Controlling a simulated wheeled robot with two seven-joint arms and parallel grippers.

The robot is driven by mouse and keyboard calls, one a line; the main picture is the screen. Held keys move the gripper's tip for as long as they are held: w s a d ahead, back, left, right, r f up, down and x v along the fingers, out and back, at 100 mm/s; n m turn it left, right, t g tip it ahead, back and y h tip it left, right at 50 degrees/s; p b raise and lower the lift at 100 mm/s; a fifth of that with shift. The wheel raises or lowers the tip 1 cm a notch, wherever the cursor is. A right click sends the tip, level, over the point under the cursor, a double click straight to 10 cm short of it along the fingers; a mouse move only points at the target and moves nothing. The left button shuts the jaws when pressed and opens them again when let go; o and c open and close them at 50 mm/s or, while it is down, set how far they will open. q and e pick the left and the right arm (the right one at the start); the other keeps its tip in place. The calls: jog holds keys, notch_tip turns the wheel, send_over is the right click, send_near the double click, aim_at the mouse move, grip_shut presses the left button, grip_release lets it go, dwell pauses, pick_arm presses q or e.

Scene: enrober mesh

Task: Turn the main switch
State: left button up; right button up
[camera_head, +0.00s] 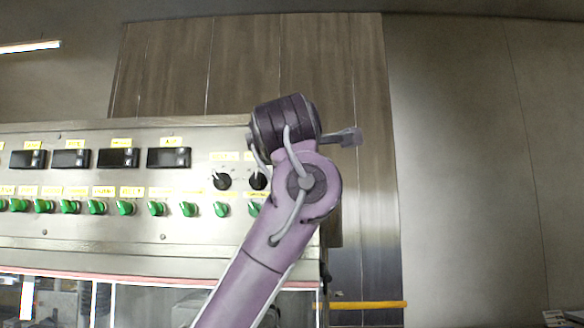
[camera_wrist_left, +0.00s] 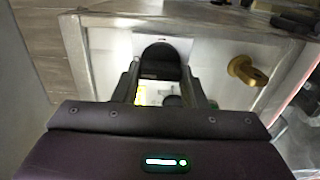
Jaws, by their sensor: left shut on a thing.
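In the left wrist view, a dark knob with a rounded top (camera_wrist_left: 160,56), which looks like the main switch, stands on a pale metal face. My left gripper (camera_wrist_left: 160,76) has its two fingers on either side of it and is shut on it. A white plate with a yellow patch (camera_wrist_left: 150,95) and a dark round part show between the fingers. Which way the switch is turned cannot be told. In the head view my purple arm comes up from the bottom to the panel's right end; its gripper and the switch are hidden behind the wrist. My right gripper is not in view.
The steel control panel (camera_head: 90,235) carries dark displays (camera_head: 118,158), green knobs (camera_head: 157,209) and black knobs (camera_head: 222,181). A yellow bar (camera_head: 370,305) sticks out low on the right. A brass-coloured fitting (camera_wrist_left: 243,69) sits right of the fingers.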

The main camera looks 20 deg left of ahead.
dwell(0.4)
pick_arm(q)
jog(key=o, duration=1)
jog(key=b+v, duration=0.4)
jog(key=v, duration=0.3)
jog(key=shift+s, duration=0.35)
